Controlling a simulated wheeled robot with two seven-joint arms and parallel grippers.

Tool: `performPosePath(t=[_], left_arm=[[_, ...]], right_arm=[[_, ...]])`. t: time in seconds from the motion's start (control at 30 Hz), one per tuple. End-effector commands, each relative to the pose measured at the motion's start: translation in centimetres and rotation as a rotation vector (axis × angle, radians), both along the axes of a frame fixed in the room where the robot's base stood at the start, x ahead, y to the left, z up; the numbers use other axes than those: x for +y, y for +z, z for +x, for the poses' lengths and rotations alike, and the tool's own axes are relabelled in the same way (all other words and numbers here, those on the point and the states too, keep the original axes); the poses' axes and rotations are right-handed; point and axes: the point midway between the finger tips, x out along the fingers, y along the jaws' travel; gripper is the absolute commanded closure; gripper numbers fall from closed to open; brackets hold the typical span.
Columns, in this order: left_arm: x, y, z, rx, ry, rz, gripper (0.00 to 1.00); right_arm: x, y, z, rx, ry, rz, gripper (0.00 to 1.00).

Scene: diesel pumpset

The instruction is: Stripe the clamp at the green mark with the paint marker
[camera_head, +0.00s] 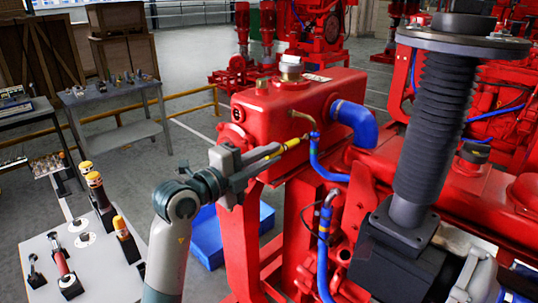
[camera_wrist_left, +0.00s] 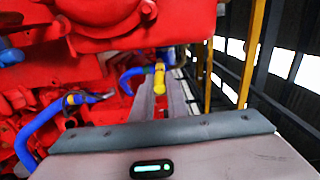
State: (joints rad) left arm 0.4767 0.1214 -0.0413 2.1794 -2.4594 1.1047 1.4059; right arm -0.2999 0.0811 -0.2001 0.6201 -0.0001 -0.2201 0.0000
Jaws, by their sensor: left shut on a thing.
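My left gripper (camera_head: 272,153) is shut on the yellow paint marker (camera_head: 291,144). The marker points right, its tip end close to the top of a blue hose (camera_head: 316,158) at the red engine's front; I cannot tell whether it touches. In the left wrist view the yellow marker (camera_wrist_left: 159,78) stands between the fingers, with the blue hose (camera_wrist_left: 132,73) just left of it. A band at the hose's top end (camera_head: 314,135) looks like the clamp, but it is too small to be sure. I cannot make out a green mark. My right gripper is not in view.
The red engine (camera_head: 290,105) fills the middle and right, with a thick blue elbow hose (camera_head: 355,122), a second blue hose (camera_head: 325,222) and a black bellows pipe (camera_head: 437,125). A pale table (camera_head: 95,262) with tools in holders stands lower left. A blue box (camera_head: 207,240) lies below.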

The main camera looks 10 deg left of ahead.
Motion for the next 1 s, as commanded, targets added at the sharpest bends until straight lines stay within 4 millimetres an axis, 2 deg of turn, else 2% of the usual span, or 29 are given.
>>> performPosePath(t=[0.8,1.0], left_arm=[[2.5,0.1,-3.7,0.0,0.001,0.0,1.0],[2.7,0.0,-4.1,-0.001,0.001,0.001,1.0]], right_arm=[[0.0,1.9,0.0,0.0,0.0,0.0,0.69],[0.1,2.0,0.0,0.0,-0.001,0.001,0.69]])
